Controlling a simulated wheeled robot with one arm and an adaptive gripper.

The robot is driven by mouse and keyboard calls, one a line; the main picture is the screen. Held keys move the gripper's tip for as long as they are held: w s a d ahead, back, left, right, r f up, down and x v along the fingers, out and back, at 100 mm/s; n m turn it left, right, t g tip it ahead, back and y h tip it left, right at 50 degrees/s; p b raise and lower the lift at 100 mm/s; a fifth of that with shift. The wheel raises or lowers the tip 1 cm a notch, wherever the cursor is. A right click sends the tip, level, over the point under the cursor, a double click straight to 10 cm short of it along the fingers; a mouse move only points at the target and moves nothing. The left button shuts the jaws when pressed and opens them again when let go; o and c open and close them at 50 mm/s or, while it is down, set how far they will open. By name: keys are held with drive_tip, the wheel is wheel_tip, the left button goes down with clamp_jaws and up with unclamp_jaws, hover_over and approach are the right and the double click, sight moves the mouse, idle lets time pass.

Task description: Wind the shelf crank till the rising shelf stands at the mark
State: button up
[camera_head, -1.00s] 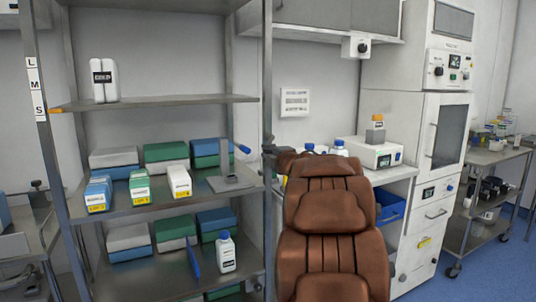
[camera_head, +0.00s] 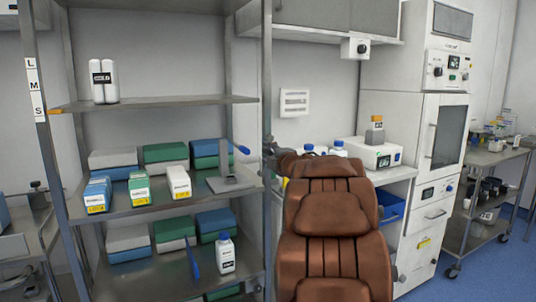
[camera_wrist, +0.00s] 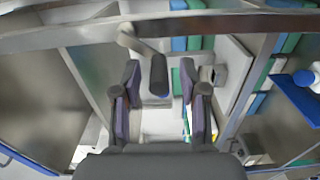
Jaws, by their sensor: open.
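The shelf crank shows in the wrist view as a pale bent arm (camera_wrist: 134,40) with a dark grip (camera_wrist: 158,76). My gripper (camera_wrist: 161,85) is open, its two fingers on either side of the grip in the picture; I cannot tell whether either touches it. In the head view my gripper (camera_head: 272,155) is at the rack's right post, small and partly hidden by my arm, and the crank cannot be made out. The rising shelf (camera_head: 160,103) is level, with an orange pointer (camera_head: 56,110) at its left end, about level with the S of the L-M-S label strip (camera_head: 36,92).
A white twin container (camera_head: 103,80) stands on the rising shelf. Below it, a fixed shelf (camera_head: 135,208) holds several boxes and a grey stand (camera_head: 232,180) with a blue-tipped lever. A white bottle (camera_head: 225,254) stands lower down. A counter and white cabinet (camera_head: 420,160) are to the right.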

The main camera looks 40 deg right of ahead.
drive_tip(key=v, duration=1.1)
idle(0.5)
drive_tip(key=s+a+f+m+g, duration=0.3)
drive_tip(key=a+f+m+g, duration=0.85)
drive_tip(key=f, duration=0.65)
drive_tip(key=s+a+f+m+g+y, duration=0.1)
drive_tip(key=s+a+f+g, duration=0.1)
drive_tip(key=s+a+f, duration=0.4)
drive_tip(key=s+a+f+m+g+y, duration=0.1)
drive_tip(key=s+a+f+y, duration=0.15)
drive_tip(key=a, duration=0.65)
drive_tip(key=s+a+f+g+y, duration=0.1)
drive_tip(key=s+a+f+g, duration=0.15)
drive_tip(key=s+a, duration=0.4)
drive_tip(key=s+a+f+g+y, duration=0.1)
drive_tip(key=s+a+f+g, duration=0.15)
drive_tip(key=s+a, duration=0.55)
drive_tip(key=s+p+v, duration=0.2)
drive_tip(key=p+v, duration=0.8)
drive_tip(key=v, duration=0.1)
drive_tip(key=s+r+p+v, duration=0.1)
drive_tip(key=s+p+v, duration=0.1)
drive_tip(key=p+v, duration=0.8)
drive_tip(key=shift+s+d+r+t, duration=0.35)
drive_tip(key=shift+s+r, duration=0.2)
drive_tip(key=shift+s, duration=0.2)
